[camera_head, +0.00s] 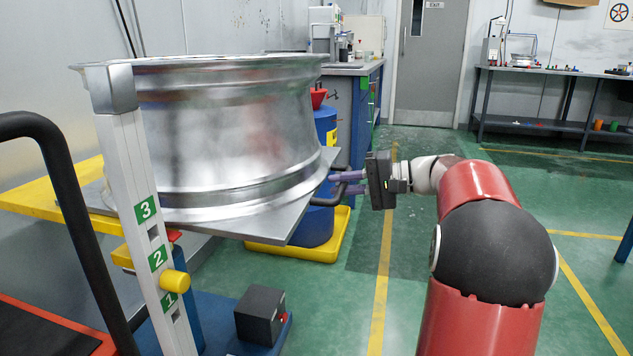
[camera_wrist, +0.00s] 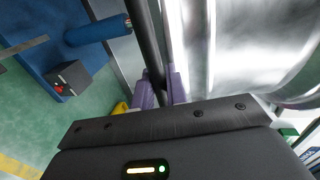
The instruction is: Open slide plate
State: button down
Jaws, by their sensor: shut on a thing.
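A flat grey slide plate (camera_head: 278,226) lies under a large shiny metal wheel rim (camera_head: 225,130) on a yellow-topped lift. A black bar handle (camera_head: 323,201) stands at the plate's right end. My gripper (camera_head: 342,183) comes from the right, and its purple fingers are shut on the handle. In the wrist view the black handle (camera_wrist: 147,35) runs down between the two fingers (camera_wrist: 160,88), with the wheel rim (camera_wrist: 240,45) close on the right. The exact contact on the handle is partly hidden by the gripper body.
A silver post (camera_head: 143,200) with green numbered labels and a black curved rail (camera_head: 75,205) stand at the front left. A blue drum (camera_head: 318,225) in a yellow tray (camera_head: 298,248) is behind the plate. The green floor right of the lift is clear around my arm.

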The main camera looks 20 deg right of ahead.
jog(key=shift+f+v, duration=0.25)
jog(key=shift+v, duration=1)
jog(key=c, duration=1.5)
grip_release()
jog(key=p+v, duration=0.1)
jog(key=v, duration=0.7)
jog(key=shift+f, duration=0.1)
